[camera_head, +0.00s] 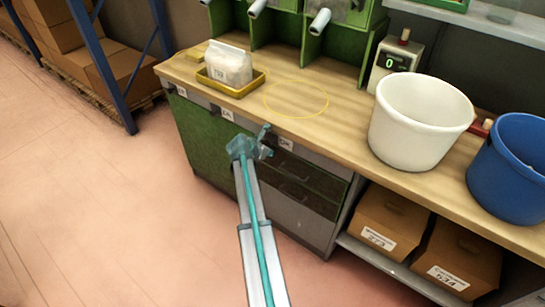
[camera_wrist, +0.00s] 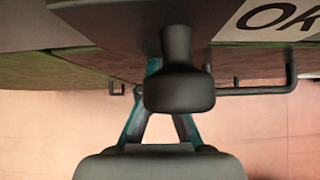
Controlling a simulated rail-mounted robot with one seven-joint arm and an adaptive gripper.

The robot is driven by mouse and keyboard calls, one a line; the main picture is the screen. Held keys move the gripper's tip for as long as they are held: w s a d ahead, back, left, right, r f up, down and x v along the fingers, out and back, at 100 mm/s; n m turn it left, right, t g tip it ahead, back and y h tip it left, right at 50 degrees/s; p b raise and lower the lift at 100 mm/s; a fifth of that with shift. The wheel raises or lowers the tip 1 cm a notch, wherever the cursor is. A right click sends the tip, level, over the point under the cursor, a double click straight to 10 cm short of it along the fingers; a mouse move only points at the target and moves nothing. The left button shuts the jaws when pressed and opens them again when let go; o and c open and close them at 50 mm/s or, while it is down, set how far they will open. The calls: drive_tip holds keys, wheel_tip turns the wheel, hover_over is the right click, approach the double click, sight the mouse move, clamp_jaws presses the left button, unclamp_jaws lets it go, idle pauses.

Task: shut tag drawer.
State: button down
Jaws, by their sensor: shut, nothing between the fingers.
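The wooden bench has a row of drawers under its top, with small white labels. One drawer front with an OK label (camera_head: 286,143) is just right of my gripper (camera_head: 264,140); this label also shows in the wrist view (camera_wrist: 268,18). My gripper is shut and empty, close to the drawer fronts. In the wrist view a dark rounded knob on a stem (camera_wrist: 180,90) partly hides my teal fingers. I cannot tell whether they touch it. Another label (camera_head: 227,114) is left of my gripper. I cannot tell which label marks the tag drawer or how far it stands open.
A yellow tray (camera_head: 254,90) with a white bag (camera_head: 229,66), a white bucket (camera_head: 417,122) and a blue bucket (camera_head: 511,168) stand on the bench top (camera_head: 330,130). Lower drawers with bar handles (camera_head: 295,178) are below. Boxes (camera_head: 390,222) fill the shelf at right. Floor at left is clear.

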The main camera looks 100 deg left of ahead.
drive_tip(key=shift+w+a+r, duration=0.1)
drive_tip(key=shift+a, duration=0.3)
